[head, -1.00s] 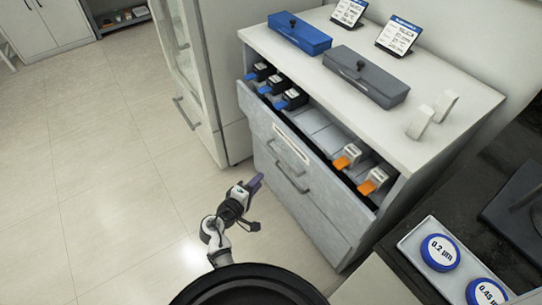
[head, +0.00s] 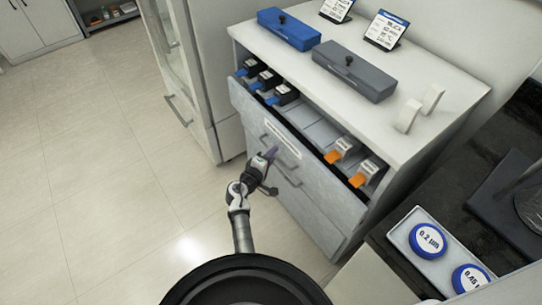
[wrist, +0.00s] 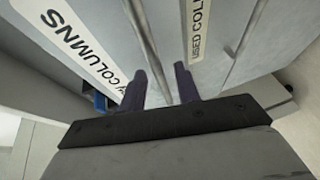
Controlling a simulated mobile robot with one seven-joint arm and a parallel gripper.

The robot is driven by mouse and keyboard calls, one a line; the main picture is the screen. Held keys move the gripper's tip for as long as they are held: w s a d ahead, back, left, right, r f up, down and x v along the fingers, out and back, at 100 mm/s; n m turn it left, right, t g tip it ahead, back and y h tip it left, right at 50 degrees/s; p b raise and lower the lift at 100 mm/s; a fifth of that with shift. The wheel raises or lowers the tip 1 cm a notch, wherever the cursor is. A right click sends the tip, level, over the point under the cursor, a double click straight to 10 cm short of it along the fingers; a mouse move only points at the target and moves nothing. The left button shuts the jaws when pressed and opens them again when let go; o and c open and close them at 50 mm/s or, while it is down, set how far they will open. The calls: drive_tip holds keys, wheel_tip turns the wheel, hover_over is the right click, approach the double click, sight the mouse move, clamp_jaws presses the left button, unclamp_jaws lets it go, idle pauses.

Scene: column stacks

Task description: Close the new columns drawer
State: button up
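The upper grey drawer (head: 240,108) of the white cabinet stands partly open, with columns showing inside. In the wrist view its front has a label (wrist: 85,42) that reads "COLUMNS", its first word mostly cut off. A second front carries a "USED COL..." label (wrist: 198,25). My gripper (head: 272,152) is in front of the upper drawer's front, near its handle. In the wrist view my gripper (wrist: 160,88) has its two dark fingers apart, with the thin handle bar (wrist: 149,50) running between them. Gaps show beside the bar; firm contact is not visible.
Blue-tipped columns (head: 265,82) and orange-tipped columns (head: 340,150) lie in the open drawer. A blue box (head: 288,30) and a grey box (head: 352,72) sit on the cabinet top (head: 440,85). A dark counter (head: 460,215) is at right. The floor (head: 110,170) at left is clear.

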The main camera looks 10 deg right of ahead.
sight(282, 150)
clamp_jaws()
drive_tip(key=d, duration=0.1)
drive_tip(key=w+d+b, duration=0.1)
drive_tip(key=d, duration=0.2)
drive_tip(key=shift+w+f, duration=0.1)
drive_tip(key=shift+w, duration=0.25)
drive_tip(key=shift+d, duration=0.1)
unclamp_jaws()
